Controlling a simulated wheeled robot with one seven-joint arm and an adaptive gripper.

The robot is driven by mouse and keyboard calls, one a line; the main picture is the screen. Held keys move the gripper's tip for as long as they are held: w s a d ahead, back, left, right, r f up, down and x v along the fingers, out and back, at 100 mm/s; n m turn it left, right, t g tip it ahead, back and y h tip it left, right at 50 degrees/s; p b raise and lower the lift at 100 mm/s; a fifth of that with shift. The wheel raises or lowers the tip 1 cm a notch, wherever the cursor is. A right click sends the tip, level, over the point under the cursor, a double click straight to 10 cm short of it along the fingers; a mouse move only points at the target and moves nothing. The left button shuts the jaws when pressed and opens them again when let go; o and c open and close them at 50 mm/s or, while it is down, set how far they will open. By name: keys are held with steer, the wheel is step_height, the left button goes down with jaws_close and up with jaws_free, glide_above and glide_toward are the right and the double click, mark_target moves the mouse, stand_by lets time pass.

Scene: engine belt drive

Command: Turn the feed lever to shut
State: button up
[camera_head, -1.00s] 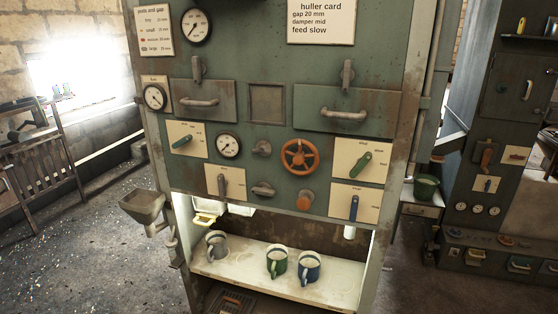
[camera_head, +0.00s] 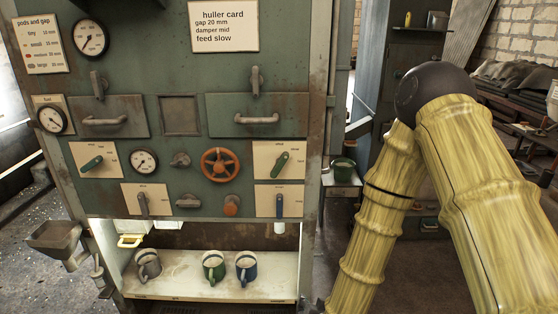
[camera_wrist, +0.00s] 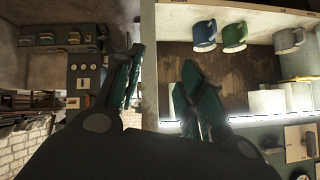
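The green machine panel (camera_head: 180,75) carries several levers on cream plates, their small labels too blurred to tell which is feed. A green lever (camera_head: 92,162) tilts on the left plate and another green lever (camera_head: 280,161) tilts on the right plate. A grey lever (camera_head: 143,203) and a blue lever (camera_head: 279,204) stand near upright on the lower plates. My gripper (camera_wrist: 160,62) shows in the wrist view with its two dark teal fingers apart and nothing between them. It is away from the levers; the head view shows only my yellow arm at the right.
An orange handwheel (camera_head: 220,164) and an orange knob (camera_head: 231,205) sit among the levers. Drawer handles (camera_head: 257,118) stick out above. Mugs (camera_head: 246,267) stand on the lit shelf (camera_head: 190,288) below. A metal hopper (camera_head: 53,236) juts out at the lower left.

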steer(key=w+a+r+m+t+p, duration=0.1)
steer(key=w+a+r+t, duration=0.15)
steer(key=r, duration=0.45)
steer(key=w+a+r+t, duration=0.1)
steer(key=w+a+r, duration=0.1)
steer(key=w+r, duration=0.35)
steer(key=m+t+h+p, duration=0.1)
steer(key=m+t+p, duration=0.1)
steer(key=t, duration=0.2)
glide_toward(281, 165)
steer(key=w+p, duration=0.4)
steer(key=w, duration=0.5)
steer(key=shift+w+f, duration=0.2)
steer(key=shift+w, duration=0.15)
jaws_close()
